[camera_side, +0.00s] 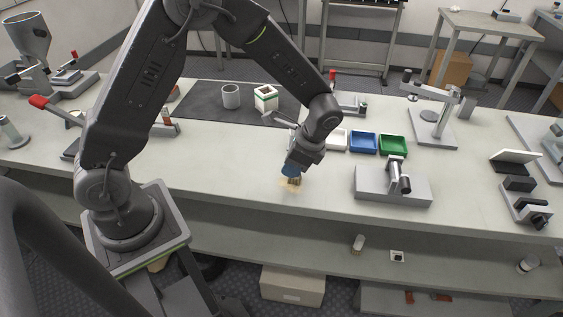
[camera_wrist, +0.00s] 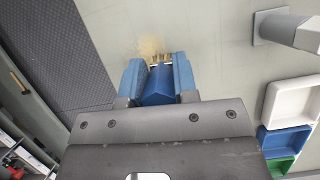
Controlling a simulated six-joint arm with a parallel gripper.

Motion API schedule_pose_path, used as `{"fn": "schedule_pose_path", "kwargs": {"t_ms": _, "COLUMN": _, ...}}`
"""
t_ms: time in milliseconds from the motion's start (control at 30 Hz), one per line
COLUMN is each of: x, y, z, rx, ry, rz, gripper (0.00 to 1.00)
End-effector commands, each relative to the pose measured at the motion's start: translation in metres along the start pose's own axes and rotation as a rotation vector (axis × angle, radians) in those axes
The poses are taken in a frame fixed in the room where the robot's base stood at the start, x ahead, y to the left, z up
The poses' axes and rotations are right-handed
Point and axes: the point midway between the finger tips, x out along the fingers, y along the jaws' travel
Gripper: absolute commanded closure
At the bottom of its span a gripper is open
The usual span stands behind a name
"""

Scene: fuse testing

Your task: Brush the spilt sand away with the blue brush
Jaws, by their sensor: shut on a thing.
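My gripper (camera_side: 294,166) points down over the front middle of the bench. In the wrist view its two blue fingers (camera_wrist: 157,76) are shut on the blue brush (camera_wrist: 158,86). The brush's tan bristles (camera_wrist: 160,59) show beyond the fingertips, and they also show low at the bench top in the side view (camera_side: 294,181). The spilt sand (camera_wrist: 151,46) is a small pale tan patch right at the bristle ends. In the side view the sand (camera_side: 285,184) lies around the bristles. Whether the bristles press on the bench is hard to tell.
White (camera_side: 337,147), blue (camera_side: 363,151) and green (camera_side: 393,154) trays stand behind and right of my gripper. A grey metal fixture (camera_side: 375,193) stands to the right. A dark mat (camera_side: 210,112) with a grey cup (camera_side: 231,96) lies behind. The bench (camera_side: 230,180) left of the sand is clear.

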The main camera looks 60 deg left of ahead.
Motion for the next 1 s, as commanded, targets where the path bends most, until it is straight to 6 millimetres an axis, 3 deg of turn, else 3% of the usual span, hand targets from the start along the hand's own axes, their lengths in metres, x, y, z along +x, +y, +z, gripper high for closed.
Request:
{"fn": "schedule_pose_path", "kwargs": {"t_ms": 367, "x": -0.013, "y": -0.002, "z": -0.033, "rx": 0.001, "ry": 0.002, "rz": 0.000, "gripper": 1.00}}
{"fn": "schedule_pose_path", "kwargs": {"t_ms": 467, "x": -0.013, "y": 0.008, "z": -0.032, "rx": 0.002, "ry": -0.002, "rz": 0.000, "gripper": 1.00}}
{"fn": "schedule_pose_path", "kwargs": {"t_ms": 1000, "x": 0.006, "y": 0.011, "z": 0.015, "rx": -0.001, "ry": -0.003, "rz": 0.001, "gripper": 1.00}}
